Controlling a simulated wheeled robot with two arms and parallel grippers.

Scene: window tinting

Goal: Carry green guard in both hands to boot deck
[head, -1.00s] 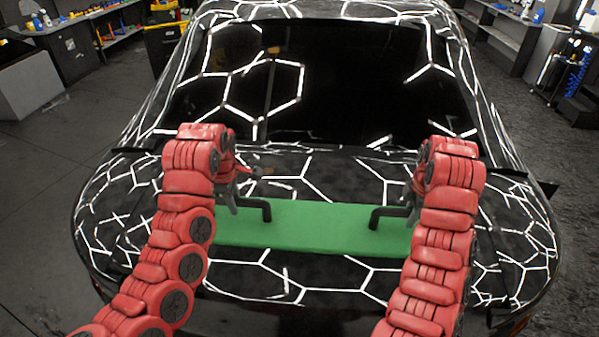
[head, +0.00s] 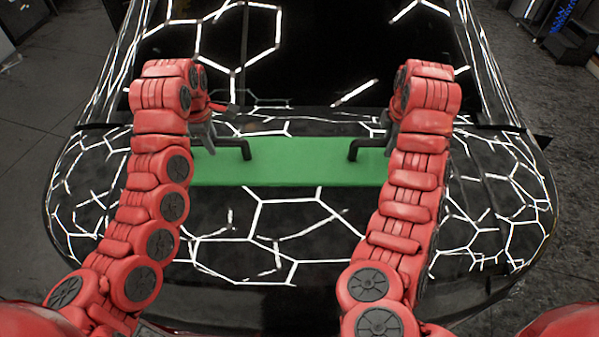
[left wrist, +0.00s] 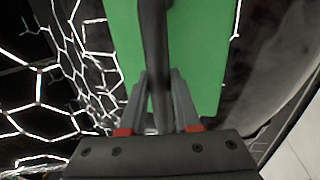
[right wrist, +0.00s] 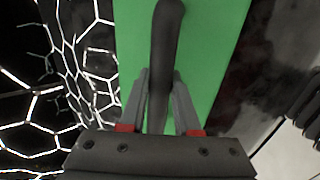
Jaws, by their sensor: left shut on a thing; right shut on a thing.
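The green guard (head: 300,163) is a long flat board with two black bent handles. It appears level above the glossy black boot deck (head: 310,225); I cannot tell whether it touches. My left gripper (head: 207,137) is shut on the left handle (head: 240,147), as the left wrist view shows with the gripper (left wrist: 160,110) around the handle (left wrist: 153,40). My right gripper (head: 386,137) is shut on the right handle (head: 357,147); the right wrist view shows its fingers (right wrist: 160,108) around the handle (right wrist: 166,40). My arms hide the guard's ends.
The dark rear window (head: 300,60) rises just beyond the guard. White hexagonal light reflections cover the car body. Grey floor (head: 30,150) lies open to the left, and a dark cart (head: 560,35) stands at the back right.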

